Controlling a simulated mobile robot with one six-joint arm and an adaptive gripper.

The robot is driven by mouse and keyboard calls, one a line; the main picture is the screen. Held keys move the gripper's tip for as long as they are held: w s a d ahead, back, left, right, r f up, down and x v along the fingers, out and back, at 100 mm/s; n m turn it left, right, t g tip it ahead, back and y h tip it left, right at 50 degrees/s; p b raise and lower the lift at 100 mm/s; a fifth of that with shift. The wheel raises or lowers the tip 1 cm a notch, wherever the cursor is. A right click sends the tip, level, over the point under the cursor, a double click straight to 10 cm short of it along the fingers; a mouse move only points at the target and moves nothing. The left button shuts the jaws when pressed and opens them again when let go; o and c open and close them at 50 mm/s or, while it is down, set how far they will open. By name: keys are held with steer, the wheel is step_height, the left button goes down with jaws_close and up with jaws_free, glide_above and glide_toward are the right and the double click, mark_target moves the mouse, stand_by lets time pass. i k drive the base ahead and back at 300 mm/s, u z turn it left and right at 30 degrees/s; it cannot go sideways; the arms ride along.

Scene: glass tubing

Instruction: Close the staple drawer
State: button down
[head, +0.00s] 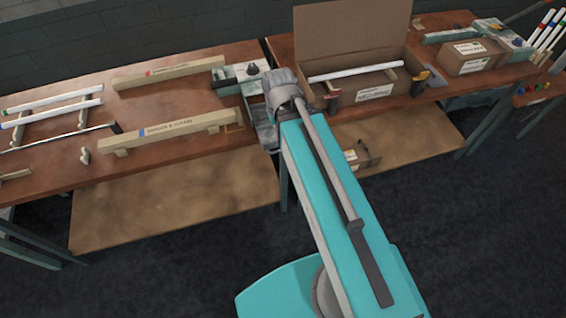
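A grey, tray-like part (264,130), which looks like the staple drawer, juts out at the front edge of the left workbench, just left of my arm. It appears pulled out; its contents are too small to tell, and my arm hides part of its right side. A green-and-grey bench device (240,76) with a dark knob stands behind it. My arm reaches over the bench edge, and its grey wrist end (283,90) is beside the device and above the drawer. My gripper's fingers are hidden or too small to make out, so whether they touch anything does not show.
The left workbench (185,100) holds wooden bars (190,130) and glass tubes (55,102). An open cardboard box (372,93) with a white tube across it stands right of my wrist. A smaller closed box (470,57) is farther right. Lower shelves (180,205) lie below.

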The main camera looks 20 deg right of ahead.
mark_target(265, 132)
steer(key=k, duration=1.25)
